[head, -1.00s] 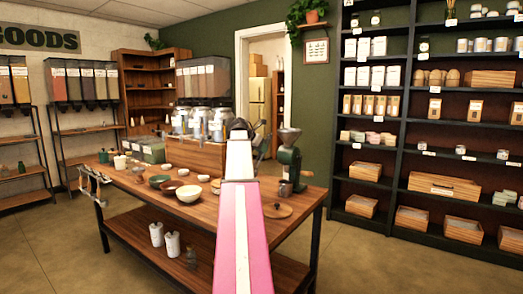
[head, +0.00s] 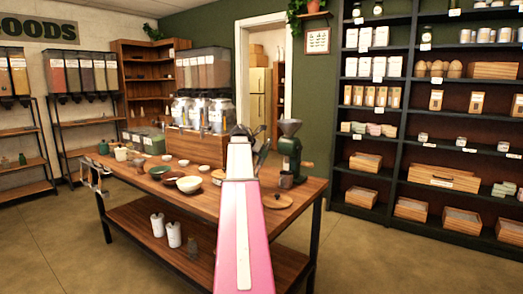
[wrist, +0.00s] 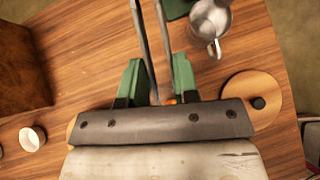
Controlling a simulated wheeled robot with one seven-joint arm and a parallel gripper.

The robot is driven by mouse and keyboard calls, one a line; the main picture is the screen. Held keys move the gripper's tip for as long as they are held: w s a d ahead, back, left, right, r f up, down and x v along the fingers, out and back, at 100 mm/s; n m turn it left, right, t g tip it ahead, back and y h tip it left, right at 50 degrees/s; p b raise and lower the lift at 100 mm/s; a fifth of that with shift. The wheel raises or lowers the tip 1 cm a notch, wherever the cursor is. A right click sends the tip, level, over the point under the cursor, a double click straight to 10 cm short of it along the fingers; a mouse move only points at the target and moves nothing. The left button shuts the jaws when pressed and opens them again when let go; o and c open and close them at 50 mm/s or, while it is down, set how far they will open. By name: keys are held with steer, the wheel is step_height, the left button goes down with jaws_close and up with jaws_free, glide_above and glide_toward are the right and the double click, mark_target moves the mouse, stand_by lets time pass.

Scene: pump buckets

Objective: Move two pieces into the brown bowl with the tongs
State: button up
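My gripper (wrist: 156,85) has two green fingers, and the two metal arms of the tongs (wrist: 178,60) run up from between them in the wrist view. It looks shut on the tongs above the wooden table (wrist: 90,55). The tong tips are out of the wrist view. In the head view, my arm hides most of my gripper. The brown bowl (head: 171,181) stands on the table to the left of my arm, partly behind a larger cream bowl (head: 189,185). I cannot make out the pieces or what the bowls hold.
A green grinder (head: 290,152) stands right of my arm. A metal cup (wrist: 208,22), a round wooden lid (wrist: 252,95) and a small white bowl (wrist: 32,138) surround my gripper. A green bowl (head: 159,172) and several small white bowls stand left. Metal canisters (head: 218,113) stand behind.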

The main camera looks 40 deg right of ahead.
steer(key=shift+f, duration=1.5)
jaws_close()
steer(key=shift+r, duration=0.15)
step_height(320, 180, up, 12)
